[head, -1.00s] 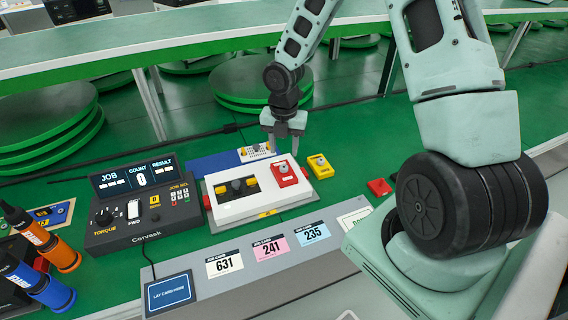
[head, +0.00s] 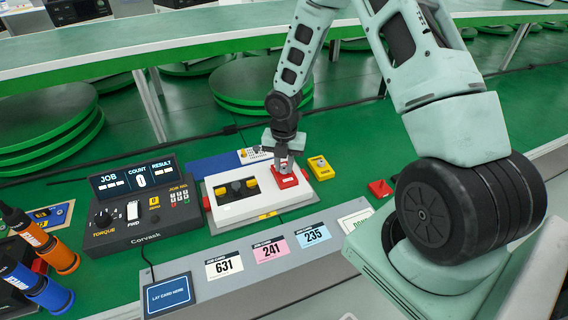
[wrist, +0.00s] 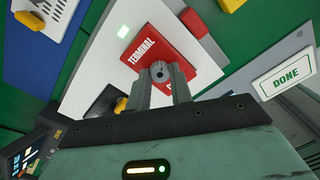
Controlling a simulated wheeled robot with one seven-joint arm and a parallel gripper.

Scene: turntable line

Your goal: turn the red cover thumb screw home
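The red cover (head: 285,181), labelled "TERMINAL", sits on the right part of a white unit (head: 240,206). It also shows in the wrist view (wrist: 150,48). A small grey thumb screw (wrist: 160,71) stands on the red cover. My gripper (head: 283,168) is down at the red cover in the head view, where its fingers hide the screw. In the wrist view my gripper (wrist: 160,75) has one finger on each side of the screw, close against it, and looks shut on it.
A yellow block (head: 320,167) stands just right of the white unit. A red piece (head: 380,188) lies farther right. A control box (head: 140,205) with a count of 0 stands left. Number cards (head: 268,249) lie in front. A blue plate (head: 215,163) is behind.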

